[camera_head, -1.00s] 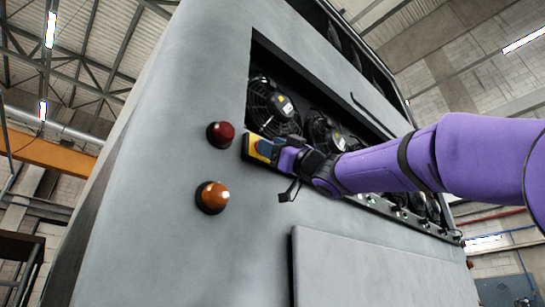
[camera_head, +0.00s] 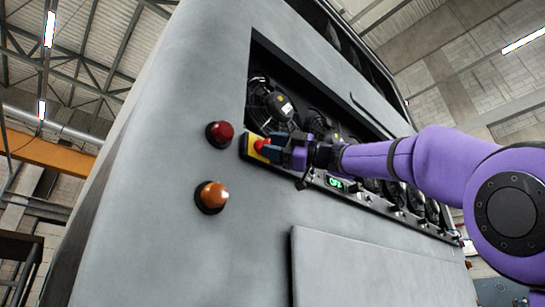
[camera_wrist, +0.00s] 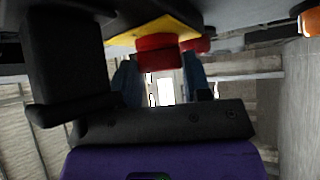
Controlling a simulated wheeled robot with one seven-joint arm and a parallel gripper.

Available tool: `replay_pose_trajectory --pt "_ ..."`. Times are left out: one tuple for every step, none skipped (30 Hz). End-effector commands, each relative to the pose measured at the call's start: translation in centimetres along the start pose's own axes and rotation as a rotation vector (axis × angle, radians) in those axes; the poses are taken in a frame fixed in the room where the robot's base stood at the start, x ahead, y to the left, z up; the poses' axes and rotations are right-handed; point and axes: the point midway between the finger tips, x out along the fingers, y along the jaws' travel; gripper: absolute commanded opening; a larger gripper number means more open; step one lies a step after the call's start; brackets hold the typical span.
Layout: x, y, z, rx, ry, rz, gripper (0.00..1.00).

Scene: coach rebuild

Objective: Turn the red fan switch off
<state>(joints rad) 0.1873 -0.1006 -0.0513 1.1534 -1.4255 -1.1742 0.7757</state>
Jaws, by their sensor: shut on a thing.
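The red fan switch (camera_head: 261,145) is a round red knob on a yellow plate (camera_head: 254,155), at the left end of the panel below the fans. In the wrist view the red knob (camera_wrist: 157,50) sits against the yellow plate (camera_wrist: 125,37), between my blue fingers. My gripper (camera_head: 272,148) is shut on the knob, one finger on each side; the fingers partly hide it in the head view.
A dark red lamp (camera_head: 220,134) and an orange lamp (camera_head: 212,196) stick out of the grey coach body left of the switch. Black fans (camera_head: 268,103) sit in the recess above. A flat grey hatch (camera_head: 375,270) lies below. Several small controls line the panel rightward.

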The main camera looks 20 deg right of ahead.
Motion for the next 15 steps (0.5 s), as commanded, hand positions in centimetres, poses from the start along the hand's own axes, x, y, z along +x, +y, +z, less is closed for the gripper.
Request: replay_pose_trajectory --pt "0.02 0.05 0.14 -0.033 0.000 -0.034 0.21" --pt "0.02 0.07 0.12 -0.051 0.000 -0.053 0.21" --pt "0.03 0.11 0.09 -0.077 0.000 -0.079 0.21" --pt "0.04 0.14 0.11 -0.094 0.000 -0.097 0.21" --pt "0.05 0.14 0.14 -0.111 0.000 -0.115 0.21" --pt "0.05 0.21 0.09 -0.135 0.000 -0.138 0.21" --pt "0.04 0.22 0.07 -0.151 0.001 -0.155 0.21" --pt "0.05 0.25 0.09 -0.167 0.001 -0.170 0.21" --pt "0.05 0.27 0.11 -0.187 0.000 -0.191 0.21" --pt "0.05 0.29 0.09 -0.201 0.001 -0.205 0.21" --pt "0.05 0.33 0.06 -0.216 0.000 -0.219 0.21" --pt "0.06 0.33 0.07 -0.232 0.001 -0.236 0.21" --pt "0.07 0.35 0.07 -0.244 0.001 -0.247 0.21" --pt "0.08 0.35 0.10 -0.254 0.000 -0.259 0.21" --pt "0.08 0.37 0.03 -0.268 0.001 -0.272 0.21"
